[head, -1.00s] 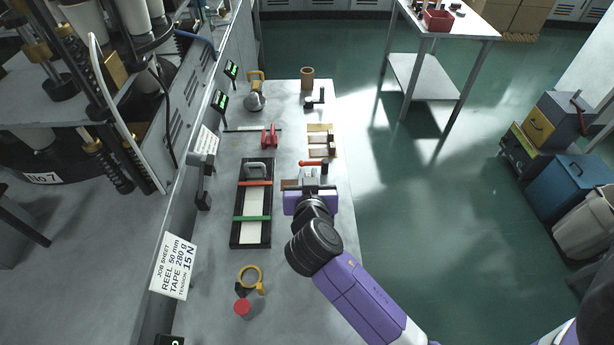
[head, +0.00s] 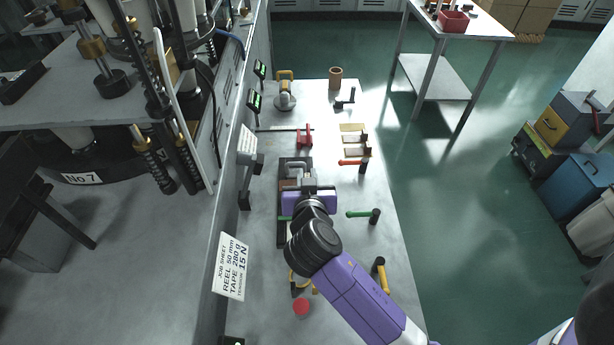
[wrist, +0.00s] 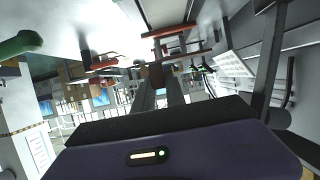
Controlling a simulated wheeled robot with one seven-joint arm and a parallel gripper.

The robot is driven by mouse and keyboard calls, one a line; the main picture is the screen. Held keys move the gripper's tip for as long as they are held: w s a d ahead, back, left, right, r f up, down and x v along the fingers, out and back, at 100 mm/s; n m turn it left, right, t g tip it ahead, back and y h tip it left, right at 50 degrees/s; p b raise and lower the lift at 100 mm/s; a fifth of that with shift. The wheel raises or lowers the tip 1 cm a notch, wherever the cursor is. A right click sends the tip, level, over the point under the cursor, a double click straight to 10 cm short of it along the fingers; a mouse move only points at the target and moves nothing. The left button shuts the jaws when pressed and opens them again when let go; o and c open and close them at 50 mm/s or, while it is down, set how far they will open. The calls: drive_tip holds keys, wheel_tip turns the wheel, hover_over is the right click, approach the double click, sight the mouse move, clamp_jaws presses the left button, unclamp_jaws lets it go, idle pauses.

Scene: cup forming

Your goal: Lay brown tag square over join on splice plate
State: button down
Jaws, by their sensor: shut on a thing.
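The splice plate (head: 282,240) is a dark frame lying lengthwise on the grey bench; my gripper hides much of it. A green bar (head: 284,218) crosses it, and a grey handled block (head: 296,168) stands at its far end. My gripper (head: 309,186) is above the plate, shut on the brown tag. The tag (head: 286,183) shows as a small brown patch left of the jaws. In the wrist view the brown tag (wrist: 156,75) sits between the dark fingertips (wrist: 160,88). The join is hidden, and I cannot tell whether the tag touches the plate.
Right of the plate stand a red-handled tool (head: 353,162), a green-handled tool (head: 363,214) and a yellow-handled tool (head: 382,274). Brown pieces in a holder (head: 353,139) lie beyond. A red button (head: 301,307) is near. A job sheet (head: 232,266) stands left.

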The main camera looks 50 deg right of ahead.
drive_tip(key=shift+f+b, duration=2.05)
drive_tip(key=shift+f, duration=0.25)
